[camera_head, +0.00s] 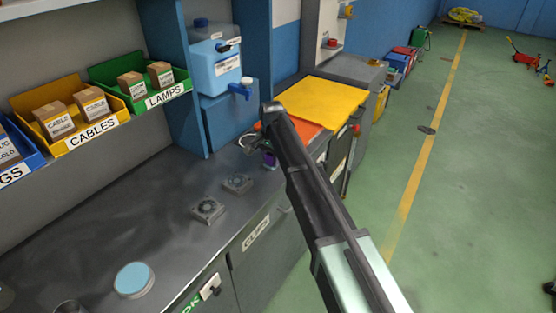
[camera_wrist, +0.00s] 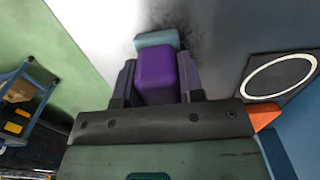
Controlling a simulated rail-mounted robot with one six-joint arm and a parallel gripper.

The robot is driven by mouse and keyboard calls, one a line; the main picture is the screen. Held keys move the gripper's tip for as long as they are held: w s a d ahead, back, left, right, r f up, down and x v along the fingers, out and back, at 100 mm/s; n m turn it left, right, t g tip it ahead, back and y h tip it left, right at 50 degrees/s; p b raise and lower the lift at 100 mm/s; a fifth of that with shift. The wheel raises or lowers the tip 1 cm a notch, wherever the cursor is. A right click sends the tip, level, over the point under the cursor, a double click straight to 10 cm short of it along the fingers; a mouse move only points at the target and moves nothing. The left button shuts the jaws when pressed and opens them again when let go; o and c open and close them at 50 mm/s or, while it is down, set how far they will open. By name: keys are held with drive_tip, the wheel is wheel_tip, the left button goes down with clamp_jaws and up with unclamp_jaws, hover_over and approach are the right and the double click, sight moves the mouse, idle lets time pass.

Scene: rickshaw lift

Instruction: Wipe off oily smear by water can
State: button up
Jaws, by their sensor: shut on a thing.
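My gripper (camera_wrist: 158,85) is shut on a purple block-shaped handle (camera_wrist: 157,72) with a teal pad (camera_wrist: 157,39) at its far end. A dark, blurry smear (camera_wrist: 205,18) shows on the grey surface just beyond and right of the pad. I cannot tell whether the pad touches the surface. In the head view my gripper (camera_head: 253,144) is over the bench's right part, with the purple handle (camera_head: 268,158) at its tip. The blue water can (camera_head: 214,70) with a tap stands on a blue stand behind it. The smear is not clear in the head view.
The grey bench (camera_head: 160,222) carries two small fan-like parts (camera_head: 207,209) and a round light-blue pad (camera_head: 133,280). Yellow (camera_head: 68,112) and green (camera_head: 140,82) bins line the wall. A yellow board (camera_head: 325,101) lies beyond my arm. Open green floor is at right.

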drive_tip(key=shift+w+a, duration=0.65)
drive_tip(key=shift+a, duration=0.25)
drive_tip(key=shift+w+a, duration=0.6)
drive_tip(key=shift+a, duration=0.3)
drive_tip(key=shift+w+d, duration=0.4)
drive_tip(key=shift+w, duration=0.1)
drive_tip(key=shift+s+d, duration=0.5)
drive_tip(key=shift+d, duration=0.35)
drive_tip(key=shift+s+d, duration=0.5)
drive_tip(key=shift+d, duration=0.35)
drive_tip(key=shift+s+d, duration=0.6)
drive_tip(key=shift+d, duration=0.15)
drive_tip(key=shift+s+d, duration=0.55)
drive_tip(key=shift+d, duration=0.2)
drive_tip(key=shift+w+d, duration=0.45)
drive_tip(key=shift+w, duration=0.3)
drive_tip(key=shift+w+a, duration=0.7)
drive_tip(key=shift+a, duration=0.35)
drive_tip(key=shift+w+a, duration=0.75)
drive_tip(key=shift+a, duration=0.35)
drive_tip(key=shift+w+a, duration=0.7)
drive_tip(key=shift+a, duration=0.35)
wheel_tip(320, 180, up, 6)
drive_tip(key=p, duration=0.6)
